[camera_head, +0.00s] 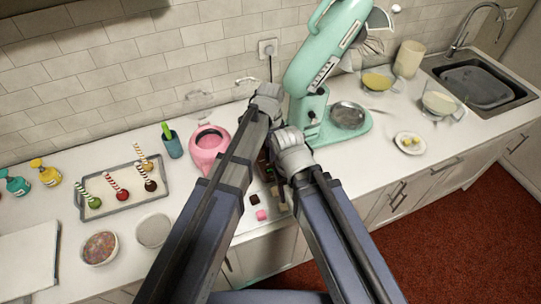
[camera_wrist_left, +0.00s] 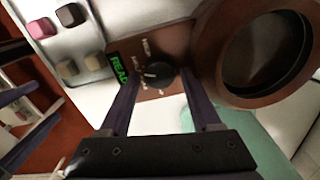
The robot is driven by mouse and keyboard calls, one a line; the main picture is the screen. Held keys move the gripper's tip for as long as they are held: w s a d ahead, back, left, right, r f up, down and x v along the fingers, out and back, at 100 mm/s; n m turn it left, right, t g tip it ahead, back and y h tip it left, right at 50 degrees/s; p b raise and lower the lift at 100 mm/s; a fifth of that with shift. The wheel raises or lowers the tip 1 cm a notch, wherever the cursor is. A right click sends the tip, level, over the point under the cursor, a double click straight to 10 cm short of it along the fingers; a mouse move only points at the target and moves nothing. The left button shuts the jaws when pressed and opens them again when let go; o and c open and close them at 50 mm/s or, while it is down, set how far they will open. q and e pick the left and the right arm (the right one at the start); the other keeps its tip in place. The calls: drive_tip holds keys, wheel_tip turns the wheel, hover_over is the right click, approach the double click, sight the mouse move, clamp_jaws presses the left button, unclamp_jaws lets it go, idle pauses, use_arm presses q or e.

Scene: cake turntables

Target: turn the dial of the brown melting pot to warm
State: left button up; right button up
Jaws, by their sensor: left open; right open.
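The brown melting pot (camera_wrist_left: 230,85) fills the upper right of the left wrist view, with an empty-looking dark bowl. Its black dial (camera_wrist_left: 158,75) sits on the brown front panel beside a green lit display (camera_wrist_left: 119,68). Lettering rings the dial but is too small to read. My left gripper (camera_wrist_left: 160,82) is open, its two fingers on either side of the dial; contact cannot be told. In the head view my left gripper (camera_head: 267,100) and my right gripper (camera_head: 291,150) hide most of the pot. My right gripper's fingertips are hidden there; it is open.
A pink melting pot (camera_head: 205,157) stands left of my arms. A mint stand mixer (camera_head: 313,75) stands close on the right. Small cubes, one pink (camera_head: 261,215), lie in front. A tray (camera_head: 122,205) of decorated treats and bowls are at the left.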

use_arm(q)
drive_tip(key=shift+f, duration=0.55)
clamp_jaws()
